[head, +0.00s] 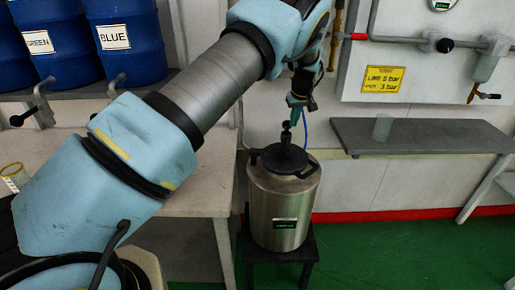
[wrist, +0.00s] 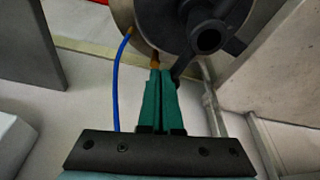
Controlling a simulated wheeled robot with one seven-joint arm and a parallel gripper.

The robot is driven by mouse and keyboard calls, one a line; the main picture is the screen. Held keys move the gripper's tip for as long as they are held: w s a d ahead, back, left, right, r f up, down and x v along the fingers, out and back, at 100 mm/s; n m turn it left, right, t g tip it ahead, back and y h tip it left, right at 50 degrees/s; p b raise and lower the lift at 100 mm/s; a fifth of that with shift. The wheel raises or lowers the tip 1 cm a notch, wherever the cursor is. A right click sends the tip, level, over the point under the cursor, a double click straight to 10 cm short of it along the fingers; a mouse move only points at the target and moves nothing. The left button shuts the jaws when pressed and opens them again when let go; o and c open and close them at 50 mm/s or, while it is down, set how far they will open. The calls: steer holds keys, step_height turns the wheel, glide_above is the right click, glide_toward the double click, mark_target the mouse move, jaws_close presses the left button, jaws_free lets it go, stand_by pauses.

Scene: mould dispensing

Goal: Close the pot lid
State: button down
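The steel pot (head: 283,212) stands upright with a small dark label on its front. Its black lid (head: 284,158) lies over the top, with a knob standing up in the middle; I cannot tell whether it is locked. My gripper (head: 295,121) is above the pot, close to the knob. In the wrist view, my gripper's teal fingers (wrist: 161,76) are together with nothing clearly between them. The dark lid (wrist: 228,20) and its round knob end (wrist: 208,38) are ahead and to the right. A dark bar of the lid passes close beside the fingertips; contact is unclear.
A blue hose (wrist: 119,75) runs from the pot to the left of the fingers. The pot stands on a dark stool (head: 281,254) beside a pale table (head: 195,190). A grey shelf (head: 440,137) holding a clear cup (head: 382,128) is to the right.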

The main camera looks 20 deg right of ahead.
steer(key=shift+w+d+n+y, duration=0.2)
steer(key=shift+w+n+y, duration=0.1)
steer(key=shift+w+n, duration=0.65)
steer(key=shift+w, duration=0.1)
